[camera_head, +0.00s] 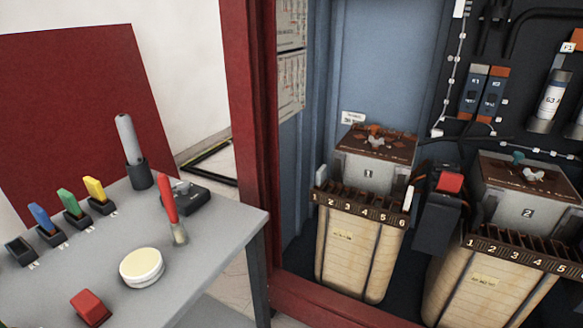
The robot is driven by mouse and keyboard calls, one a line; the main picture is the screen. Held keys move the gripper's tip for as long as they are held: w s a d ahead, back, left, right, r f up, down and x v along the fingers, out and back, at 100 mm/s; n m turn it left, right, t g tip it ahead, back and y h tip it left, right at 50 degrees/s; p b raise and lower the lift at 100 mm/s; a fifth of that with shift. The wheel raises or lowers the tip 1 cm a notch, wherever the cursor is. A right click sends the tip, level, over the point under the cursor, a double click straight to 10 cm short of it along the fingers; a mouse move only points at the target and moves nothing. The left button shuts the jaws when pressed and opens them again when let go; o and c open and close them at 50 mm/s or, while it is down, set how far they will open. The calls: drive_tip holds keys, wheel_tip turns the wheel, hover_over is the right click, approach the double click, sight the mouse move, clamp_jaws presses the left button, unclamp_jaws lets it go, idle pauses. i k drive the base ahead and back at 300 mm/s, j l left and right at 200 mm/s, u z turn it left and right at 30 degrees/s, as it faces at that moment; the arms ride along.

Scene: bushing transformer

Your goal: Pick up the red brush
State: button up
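The red brush (168,200) is at the right part of the grey table (215,222). Its red handle points up and tilts slightly left, and its pale bristle end (179,234) is at the bottom. It appears to stand on its bristle end; what supports it cannot be told. The handle's upper part overlaps a black device behind it in the picture. My gripper is not in view, and nothing is seen touching the brush.
A round cream tin (142,267) and a red block (90,308) lie in front-left. Black holders with blue, green and yellow blocks (94,189) line the left. A grey cylinder (129,140) and black device (186,195) stand behind. A red-framed cabinet (252,120) is right.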

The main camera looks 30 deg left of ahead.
sight(163, 182)
drive_tip(key=u, duration=2)
